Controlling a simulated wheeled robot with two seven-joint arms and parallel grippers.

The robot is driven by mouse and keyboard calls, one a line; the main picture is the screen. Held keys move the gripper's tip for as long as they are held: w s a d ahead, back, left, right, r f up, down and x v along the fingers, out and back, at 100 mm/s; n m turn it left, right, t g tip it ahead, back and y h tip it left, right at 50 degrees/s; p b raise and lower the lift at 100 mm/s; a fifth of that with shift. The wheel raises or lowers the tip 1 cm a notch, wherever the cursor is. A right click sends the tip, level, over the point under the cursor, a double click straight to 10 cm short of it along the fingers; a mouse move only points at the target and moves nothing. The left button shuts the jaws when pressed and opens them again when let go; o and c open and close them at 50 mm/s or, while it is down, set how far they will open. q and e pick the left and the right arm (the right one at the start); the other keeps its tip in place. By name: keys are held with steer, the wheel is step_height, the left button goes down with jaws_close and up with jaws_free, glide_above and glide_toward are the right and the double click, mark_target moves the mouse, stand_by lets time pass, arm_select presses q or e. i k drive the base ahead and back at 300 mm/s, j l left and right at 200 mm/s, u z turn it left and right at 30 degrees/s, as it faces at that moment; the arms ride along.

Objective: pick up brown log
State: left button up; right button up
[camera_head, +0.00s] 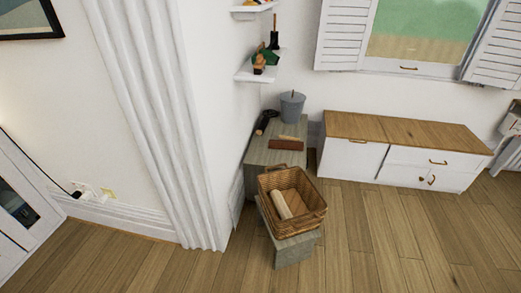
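A reddish-brown, log-like bar (285,144) lies on top of a grey wooden table (262,157) in the corner. I cannot tell for certain that it is the brown log. A pale, cream-coloured log-like piece (281,204) lies in a brown wicker basket (309,221), which stands on a low grey stool (294,252) in front of the table. Neither of my grippers is in view.
A grey bucket (291,106) and a dark elongated object (265,122) stand on the table behind the bar. A white cabinet with a wooden top (405,131) is at the right. A fluted white pillar (165,130) stands left. The wooden floor (390,240) is clear at front right.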

mark_target(279, 144)
steer(key=i+l+u, duration=0.4)
steer(key=l, duration=0.25)
steer(key=i+l+u, duration=0.2)
steer(key=l, duration=0.2)
steer(key=i+l+u, duration=0.2)
steer(key=l, duration=0.2)
steer(key=l+u, duration=0.2)
steer(key=l, duration=0.15)
steer(key=i+l, duration=0.1)
steer(key=l, duration=0.4)
steer(key=i+l, duration=0.15)
steer(key=l, duration=0.35)
steer(key=i+l, duration=0.1)
steer(key=l, duration=0.45)
steer(key=i+l, duration=0.1)
steer(key=l, duration=0.4)
steer(key=i+l, duration=0.1)
steer(key=l, duration=0.4)
steer(key=i+l, duration=0.15)
steer(key=l, duration=0.35)
